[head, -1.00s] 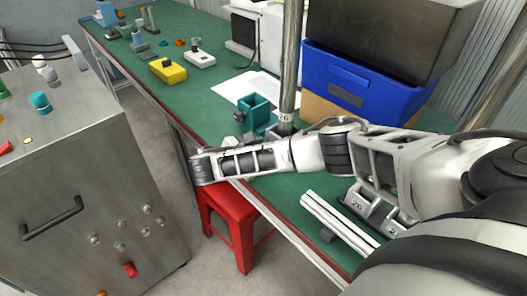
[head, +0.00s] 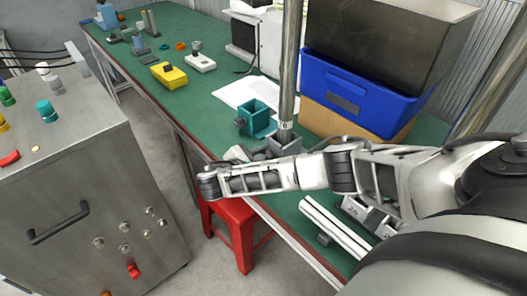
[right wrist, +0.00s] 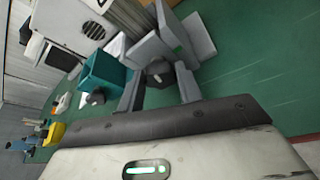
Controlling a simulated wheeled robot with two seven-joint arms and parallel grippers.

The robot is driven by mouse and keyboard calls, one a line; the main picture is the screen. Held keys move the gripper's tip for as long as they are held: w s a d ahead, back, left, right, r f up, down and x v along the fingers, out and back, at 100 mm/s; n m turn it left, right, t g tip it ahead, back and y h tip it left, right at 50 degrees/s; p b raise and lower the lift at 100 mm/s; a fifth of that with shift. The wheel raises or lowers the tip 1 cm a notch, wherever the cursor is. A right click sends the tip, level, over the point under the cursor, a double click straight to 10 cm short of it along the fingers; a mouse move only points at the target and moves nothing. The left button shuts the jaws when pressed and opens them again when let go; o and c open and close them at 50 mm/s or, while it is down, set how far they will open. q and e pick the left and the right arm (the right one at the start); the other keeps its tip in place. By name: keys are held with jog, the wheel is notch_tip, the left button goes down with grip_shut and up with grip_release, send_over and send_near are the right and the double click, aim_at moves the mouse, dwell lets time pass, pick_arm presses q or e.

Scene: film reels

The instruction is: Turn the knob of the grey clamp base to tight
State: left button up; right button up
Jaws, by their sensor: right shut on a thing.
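The grey clamp base (head: 284,141) stands on the green bench at the foot of the metal pole (head: 289,70). In the right wrist view the grey clamp base (right wrist: 178,34) shows closer, with its dark knob (right wrist: 160,70) facing me. My right gripper (right wrist: 160,82) has one finger on each side of the knob and is shut on it. In the head view my right wrist partly hides the gripper and the knob. The knob's setting cannot be read. My left gripper is not in view.
A teal clamp (head: 258,118) stands just left of the grey base and also shows in the right wrist view (right wrist: 103,74). White rails (head: 335,228) lie near the bench's front edge. A red stool (head: 236,222) stands below.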

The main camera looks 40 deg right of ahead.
jog(key=shift+s+m+t+p, duration=0.15)
jog(key=shift+m+t+p, duration=0.15)
jog(key=shift+m, duration=0.2)
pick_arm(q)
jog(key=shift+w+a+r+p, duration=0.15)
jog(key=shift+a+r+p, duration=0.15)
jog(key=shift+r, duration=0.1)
pick_arm(e)
jog(key=shift+f+m+t, duration=0.1)
jog(key=shift+m+t, duration=0.5)
jog(key=shift+m, duration=0.2)
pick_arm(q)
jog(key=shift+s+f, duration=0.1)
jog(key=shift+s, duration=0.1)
pick_arm(e)
jog(key=o, duration=1)
jog(key=shift+a, duration=0.1)
pick_arm(q)
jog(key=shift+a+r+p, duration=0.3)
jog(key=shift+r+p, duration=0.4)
jog(key=shift+p, duration=0.8)
pick_arm(e)
jog(key=v, duration=1.5)
jog(key=shift+a, duration=0.45)
